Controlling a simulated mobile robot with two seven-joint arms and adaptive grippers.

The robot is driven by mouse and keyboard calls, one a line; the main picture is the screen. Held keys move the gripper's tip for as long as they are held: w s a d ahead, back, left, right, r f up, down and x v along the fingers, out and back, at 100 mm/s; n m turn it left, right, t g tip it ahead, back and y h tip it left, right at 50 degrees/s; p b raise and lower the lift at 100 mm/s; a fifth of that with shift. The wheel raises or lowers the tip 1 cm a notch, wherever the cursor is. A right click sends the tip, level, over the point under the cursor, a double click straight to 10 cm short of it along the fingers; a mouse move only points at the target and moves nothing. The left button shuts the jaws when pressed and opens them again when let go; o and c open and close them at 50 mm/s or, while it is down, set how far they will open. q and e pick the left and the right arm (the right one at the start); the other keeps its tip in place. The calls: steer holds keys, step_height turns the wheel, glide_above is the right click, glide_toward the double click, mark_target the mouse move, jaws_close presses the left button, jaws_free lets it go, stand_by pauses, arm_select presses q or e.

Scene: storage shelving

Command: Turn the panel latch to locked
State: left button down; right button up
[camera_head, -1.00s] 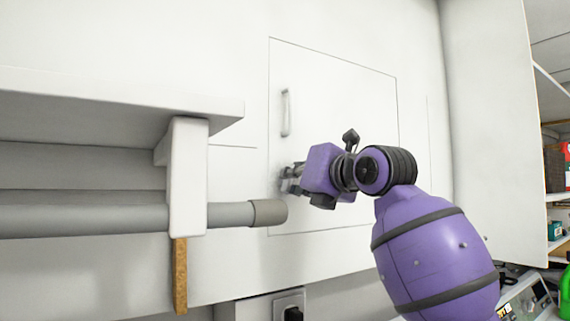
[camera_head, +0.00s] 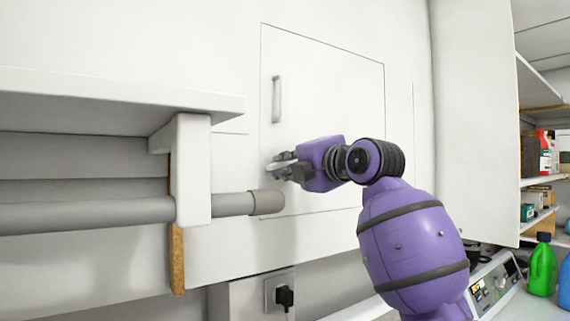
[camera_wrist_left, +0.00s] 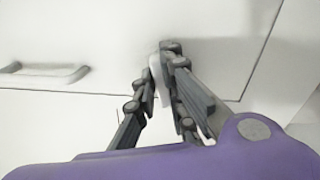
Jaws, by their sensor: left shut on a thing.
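The white panel (camera_head: 330,80) is a flat outlined door in the wall, with a pale bar handle (camera_head: 276,98) near its left edge. The handle also shows at left in the left wrist view (camera_wrist_left: 42,74). My left gripper (camera_head: 277,167) is at the panel's left edge, below the handle. In the left wrist view its dark fingers (camera_wrist_left: 163,72) are shut on a small white latch (camera_wrist_left: 157,78). The fingers hide part of the latch, so its exact angle is hard to tell. My right gripper is not in view.
A white shelf (camera_head: 110,97) juts out at left, with a bracket (camera_head: 190,180) and a grey pipe (camera_head: 90,213) ending just below my left gripper. A plugged socket (camera_head: 280,294) sits below. Bottles (camera_head: 543,268) and stocked shelves (camera_head: 540,185) stand at right.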

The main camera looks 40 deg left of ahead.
arm_select(q)
steer(key=shift+m, duration=1.5)
steer(key=shift+f, duration=0.1)
steer(key=c, duration=1.8)
jaws_free()
steer(key=shift+d, duration=0.15)
steer(key=v, duration=1.1)
steer(key=shift+s+d, duration=0.15)
steer(key=shift+d, duration=0.2)
